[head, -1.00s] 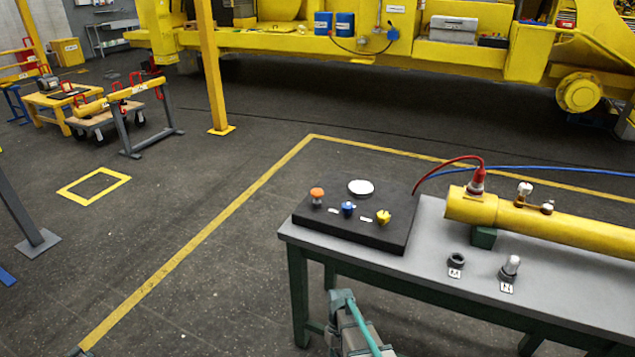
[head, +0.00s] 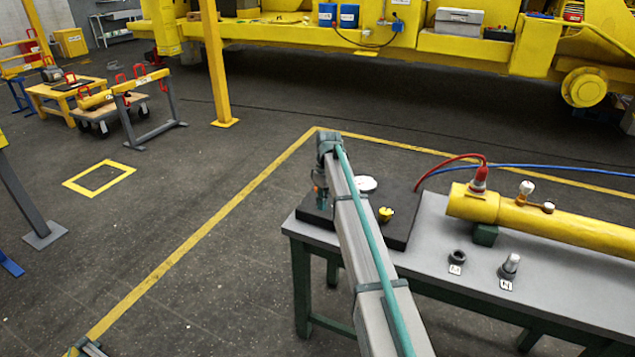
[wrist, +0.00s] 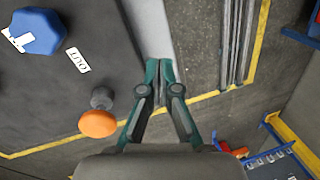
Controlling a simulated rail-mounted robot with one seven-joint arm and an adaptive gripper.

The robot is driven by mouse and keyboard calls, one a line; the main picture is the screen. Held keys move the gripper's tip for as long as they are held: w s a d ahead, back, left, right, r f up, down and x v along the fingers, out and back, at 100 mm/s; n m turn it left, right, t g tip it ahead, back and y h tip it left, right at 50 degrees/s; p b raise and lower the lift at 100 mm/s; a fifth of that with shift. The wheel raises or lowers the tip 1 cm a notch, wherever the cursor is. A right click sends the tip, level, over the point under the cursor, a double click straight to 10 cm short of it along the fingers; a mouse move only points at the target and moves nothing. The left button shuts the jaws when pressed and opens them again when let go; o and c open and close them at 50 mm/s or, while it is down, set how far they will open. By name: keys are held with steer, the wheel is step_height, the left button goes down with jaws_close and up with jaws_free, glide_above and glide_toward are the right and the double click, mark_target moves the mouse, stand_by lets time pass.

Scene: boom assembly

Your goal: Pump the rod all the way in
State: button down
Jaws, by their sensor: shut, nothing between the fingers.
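The black control box (head: 402,228) lies on the left end of the grey bench. In the wrist view, an orange mushroom button (wrist: 98,123) stands left of my gripper (wrist: 160,68), and a blue knob (wrist: 38,32) beside an "OUT" label (wrist: 77,60) is farther left. My gripper is shut and empty, apart from the orange button, near the box's edge. In the head view my gripper (head: 321,200) points down at the box's left side, and my arm hides the orange and blue controls. A yellow knob (head: 385,214) shows. The yellow cylinder (head: 560,223) runs out of frame right; no rod is visible.
The floor left of the bench is open.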

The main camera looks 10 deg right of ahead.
steer(key=w+r+n+t, duration=0.1)
steer(key=w+r, duration=0.4)
steer(key=r, duration=0.3)
steer(key=w+r+n+h, duration=0.1)
steer(key=w+r, duration=0.4)
steer(key=r, duration=0.3)
steer(key=shift+w+d+n+t+b, duration=0.25)
steer(key=shift+w+n+t+b, duration=0.05)
steer(key=shift+w+t+b, duration=0.1)
step_height(320, 180, down, 14)
steer(key=p, duration=0.4)
steer(key=shift+d+r, duration=0.1)
